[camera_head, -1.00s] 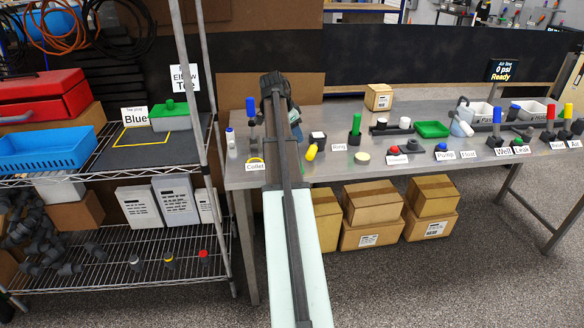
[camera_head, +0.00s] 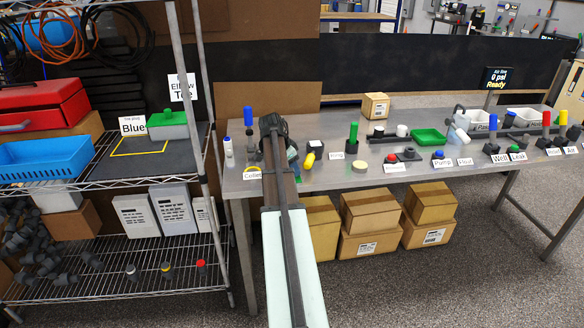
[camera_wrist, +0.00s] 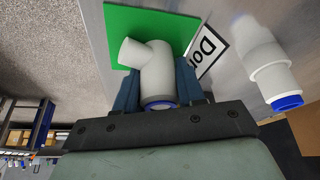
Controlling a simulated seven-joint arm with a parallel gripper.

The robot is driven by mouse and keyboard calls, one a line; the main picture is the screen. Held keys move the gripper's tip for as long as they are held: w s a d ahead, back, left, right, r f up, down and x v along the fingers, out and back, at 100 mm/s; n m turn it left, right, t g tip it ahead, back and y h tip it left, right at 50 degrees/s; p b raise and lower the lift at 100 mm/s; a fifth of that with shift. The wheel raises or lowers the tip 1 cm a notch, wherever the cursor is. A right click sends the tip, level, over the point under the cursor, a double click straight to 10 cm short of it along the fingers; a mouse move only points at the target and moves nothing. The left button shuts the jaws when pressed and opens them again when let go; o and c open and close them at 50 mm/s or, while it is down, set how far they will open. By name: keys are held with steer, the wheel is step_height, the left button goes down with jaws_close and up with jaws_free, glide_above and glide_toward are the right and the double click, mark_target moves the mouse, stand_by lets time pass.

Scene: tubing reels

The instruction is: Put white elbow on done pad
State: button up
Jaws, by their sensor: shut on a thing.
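A white elbow (camera_wrist: 158,62) with a blue ring at its end sits between the blue fingers of my gripper (camera_wrist: 160,88) in the wrist view. The gripper is shut on it. The green done pad (camera_wrist: 119,22) lies behind the elbow, with a "Do…" label (camera_wrist: 207,50) beside it, partly covered. The elbow overlaps the pad in the picture; I cannot tell whether it touches it.
A white bottle-like part with a blue end (camera_wrist: 272,72) stands close to the right of the gripper. A blue-handled tool (camera_head: 248,118) and a yellow-ended part (camera_head: 309,160) are near my arm. A wire shelf post (camera_head: 185,110) stands to the left.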

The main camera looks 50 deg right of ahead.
steer(key=o, duration=1.1)
steer(key=shift+f, duration=0.1)
steer(key=v, duration=1.2)
steer(key=shift+w+a, duration=0.1)
